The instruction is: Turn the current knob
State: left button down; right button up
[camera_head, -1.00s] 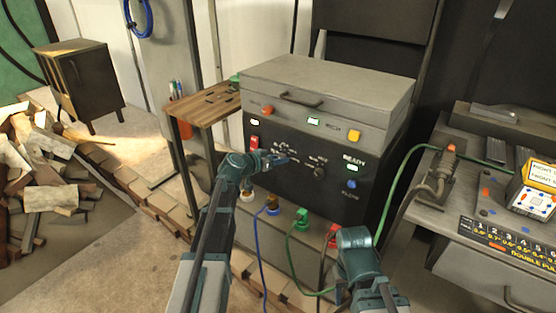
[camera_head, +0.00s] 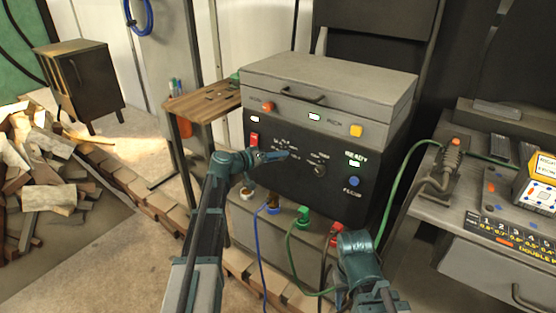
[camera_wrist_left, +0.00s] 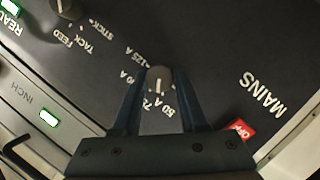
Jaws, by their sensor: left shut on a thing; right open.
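The current knob (camera_wrist_left: 158,80) is a small grey dial with a pale pointer line. It sits on the dark front panel (camera_head: 345,203) of the welder, with ampere markings from 50 to 125 around it. My left gripper (camera_wrist_left: 158,92) is shut on the knob, with one blue finger on each side. In the head view my left gripper (camera_head: 279,156) reaches the panel from the left and covers most of the knob. My right gripper (camera_head: 341,297) shows only in small part below its wrist, low in front of the welder and away from the panel; its fingers are hardly visible.
A second knob (camera_head: 320,170) sits right of the gripper. A red mains switch (camera_head: 254,139) is on the left. Blue and green cables (camera_head: 290,246) hang from sockets below the panel. A wooden side shelf (camera_head: 203,102) stands left; a grey bench (camera_head: 490,266) stands right.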

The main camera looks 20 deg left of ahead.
pick_arm(q)
jog(key=shift+f+n+h+b, duration=0.1)
jog(key=shift+n+h+b, duration=0.3)
jog(key=shift+n, duration=0.3)
jog(key=shift+c, duration=2.2)
grip_release()
jog(key=p+v, duration=0.2)
jog(key=v, duration=1.2)
jog(key=shift+p, duration=0.35)
jog(key=shift+w, duration=0.1)
